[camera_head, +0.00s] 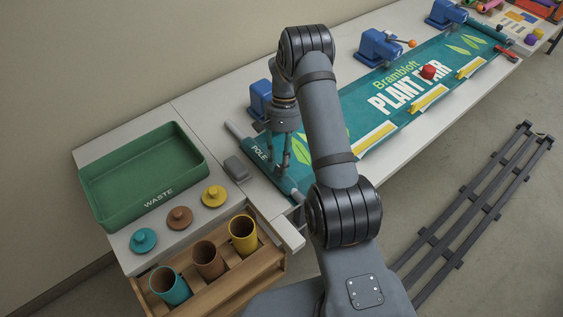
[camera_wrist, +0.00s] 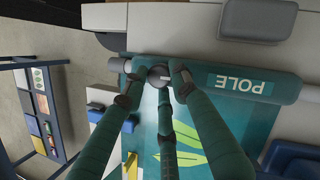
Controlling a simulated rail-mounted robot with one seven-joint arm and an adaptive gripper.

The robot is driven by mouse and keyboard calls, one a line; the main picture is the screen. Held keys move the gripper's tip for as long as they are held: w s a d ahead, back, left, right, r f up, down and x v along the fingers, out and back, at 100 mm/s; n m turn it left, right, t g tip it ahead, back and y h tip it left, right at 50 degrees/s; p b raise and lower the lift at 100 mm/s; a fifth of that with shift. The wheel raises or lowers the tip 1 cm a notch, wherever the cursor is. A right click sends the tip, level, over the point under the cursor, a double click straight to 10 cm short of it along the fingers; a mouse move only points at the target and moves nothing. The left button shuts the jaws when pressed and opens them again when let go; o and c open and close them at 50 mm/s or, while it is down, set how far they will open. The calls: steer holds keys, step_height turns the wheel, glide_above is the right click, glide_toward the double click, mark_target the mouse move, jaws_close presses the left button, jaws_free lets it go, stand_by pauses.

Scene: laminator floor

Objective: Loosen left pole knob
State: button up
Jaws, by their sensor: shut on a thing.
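The banner (camera_head: 405,95), teal with "Brambloft PLANT FAIR" lettering, lies flat along the bench. Its left end wraps a pole (camera_head: 236,130) and carries a "POLE" label, which also shows in the wrist view (camera_wrist: 240,84). My gripper (camera_head: 282,170) reaches down over this end. In the wrist view, my gripper (camera_wrist: 156,82) has its fingertips closed around a small grey knob (camera_wrist: 158,74) beside the label. The knob is partly covered by the fingers, and I cannot make it out in the head view.
A green waste tray (camera_head: 150,205), several coloured lids and a wooden cup rack (camera_head: 225,287) stand at the left. A grey block (camera_head: 237,168) sits near the pole. Blue clamps (camera_head: 378,47) line the bench's back. A dark rail (camera_head: 475,205) lies on the floor.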

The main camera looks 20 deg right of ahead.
steer(key=shift+s+a, duration=0.15)
steer(key=shift+a, duration=0.15)
steer(key=o, duration=1.1)
steer(key=shift+s, duration=0.1)
steer(key=shift+o, duration=0.2)
steer(key=shift+d, duration=0.1)
steer(key=shift+w+d+r, duration=0.15)
steer(key=shift+w+r, duration=0.15)
steer(key=shift+r, duration=0.2)
steer(key=v, duration=1.1)
steer(key=shift+f, duration=0.1)
steer(key=x, duration=1.1)
steer(key=shift+s+f, duration=0.2)
steer(key=shift+f, duration=0.15)
